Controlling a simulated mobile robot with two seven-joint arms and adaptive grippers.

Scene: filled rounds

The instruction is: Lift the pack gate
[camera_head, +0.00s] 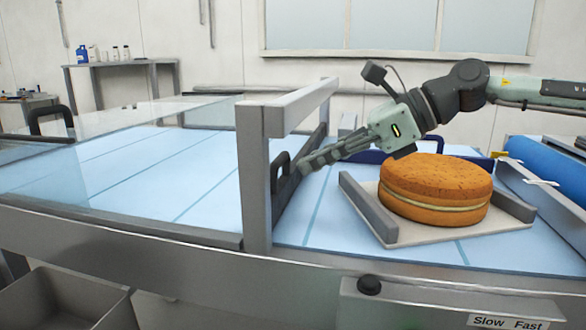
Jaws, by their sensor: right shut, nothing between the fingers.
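The pack gate (308,147) is a dark grey panel under a light grey frame (254,190) that spans the blue belt. It looks lowered, with its bottom edge close to the belt. A black handle (282,172) sticks out near its front end, partly behind the frame's near post. My right gripper (306,164) reaches in from the right, with its fingertips just right of the handle. Its fingers are shut with nothing between them. I cannot tell whether they touch the handle or the panel. My left gripper is not in view.
A filled round cake (435,190) sits on a pale board with grey side rails (368,208), right of the gate, below my right arm. Clear panels (150,128) cover the belt at left. A black knob (369,285) is on the front edge. Bare belt (310,225) lies between gate and board.

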